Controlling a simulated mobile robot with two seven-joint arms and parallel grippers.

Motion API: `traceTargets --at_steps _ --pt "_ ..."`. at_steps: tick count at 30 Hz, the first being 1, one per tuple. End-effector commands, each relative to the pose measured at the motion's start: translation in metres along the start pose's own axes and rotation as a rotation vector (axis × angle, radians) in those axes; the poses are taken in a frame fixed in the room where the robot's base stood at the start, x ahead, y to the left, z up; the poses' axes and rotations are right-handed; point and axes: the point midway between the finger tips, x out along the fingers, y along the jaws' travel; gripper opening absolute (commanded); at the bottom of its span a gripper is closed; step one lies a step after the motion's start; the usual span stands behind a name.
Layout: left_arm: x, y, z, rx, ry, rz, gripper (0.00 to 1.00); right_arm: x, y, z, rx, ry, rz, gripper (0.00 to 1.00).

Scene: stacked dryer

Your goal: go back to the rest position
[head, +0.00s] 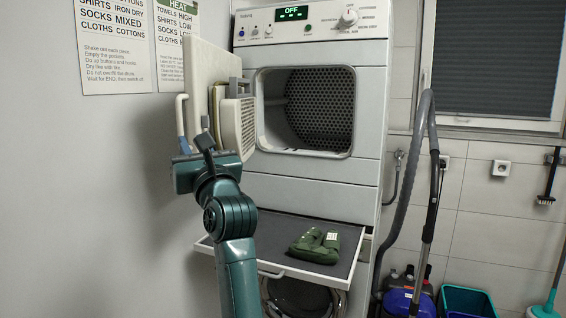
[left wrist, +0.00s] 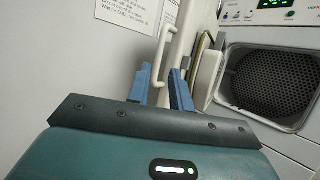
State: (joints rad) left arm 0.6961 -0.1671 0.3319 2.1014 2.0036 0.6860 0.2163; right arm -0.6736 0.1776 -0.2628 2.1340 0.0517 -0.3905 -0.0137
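The upper dryer (head: 310,185) has its door (head: 208,75) swung open to the left, and its drum (head: 320,110) looks empty. The display (head: 292,13) reads OFF. My left gripper (head: 184,142) is at the outer side of the open door, by its white handle (head: 181,112). In the left wrist view the blue fingers (left wrist: 160,90) are apart. The handle (left wrist: 160,55) shows between and beyond them; I cannot tell whether they touch it. A folded green garment (head: 315,246) lies on the pulled-out shelf (head: 345,265) below the dryer. My right gripper is not in view.
A lower machine with a round door (head: 300,298) stands under the shelf. A wall with printed notices (head: 113,55) is close on the left. A vacuum hose (head: 405,180), blue vacuum (head: 408,303) and teal bin (head: 467,300) stand at right.

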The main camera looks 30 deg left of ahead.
Motion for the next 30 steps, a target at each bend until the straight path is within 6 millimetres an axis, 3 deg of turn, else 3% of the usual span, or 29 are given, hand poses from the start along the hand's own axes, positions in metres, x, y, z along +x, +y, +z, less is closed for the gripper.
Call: traceTargets --at_steps 5,8,11,14,18,22,26,30 --pt "0.0 0.0 0.0 0.013 -0.005 0.0 0.21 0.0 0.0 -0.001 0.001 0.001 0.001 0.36" --pt "-0.007 -0.004 -0.003 0.118 -0.047 0.003 0.21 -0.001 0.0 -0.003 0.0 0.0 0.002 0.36" --pt "-0.026 -0.016 -0.008 0.36 -0.154 -0.008 0.21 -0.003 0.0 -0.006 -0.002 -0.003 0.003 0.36" --pt "-0.062 -0.043 -0.019 0.703 -0.334 -0.064 0.21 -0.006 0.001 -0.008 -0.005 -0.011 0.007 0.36" --pt "-0.139 -0.094 -0.057 1.186 -0.645 -0.228 0.21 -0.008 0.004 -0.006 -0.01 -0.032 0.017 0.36" --pt "-0.218 -0.122 -0.111 1.524 -0.923 -0.414 0.21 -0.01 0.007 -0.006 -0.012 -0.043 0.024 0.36" --pt "-0.298 -0.125 -0.171 1.778 -1.192 -0.618 0.21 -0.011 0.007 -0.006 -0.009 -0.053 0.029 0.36" --pt "-0.381 -0.101 -0.235 1.98 -1.487 -0.845 0.21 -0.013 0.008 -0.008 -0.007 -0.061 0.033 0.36"
